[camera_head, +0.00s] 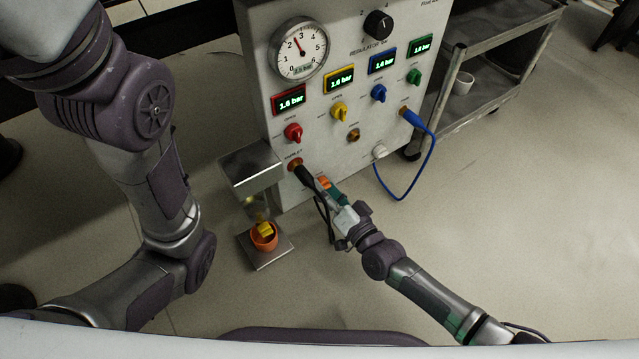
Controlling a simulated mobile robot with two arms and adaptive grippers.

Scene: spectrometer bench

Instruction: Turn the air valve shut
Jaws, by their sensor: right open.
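The grey panel (350,110) carries four small knobs, each below a lit display. They are a red knob (293,132), a yellow knob (339,111), a blue knob (378,93) and a green knob (413,76). Their labels are too small for me to tell which is the air valve. My right gripper (334,196) is open, low in front of the panel, below the red knob and apart from it. A black plug (306,176) sits in the lower left port, close to the fingertips; I cannot tell if they touch. My left gripper is out of view.
A round gauge (299,48) and a black regulator knob (378,24) are higher on the panel. A blue hose (433,158) loops at its right side. A metal stand (252,170) with an orange cup (264,236) is left of my right gripper. A trolley (490,70) stands right.

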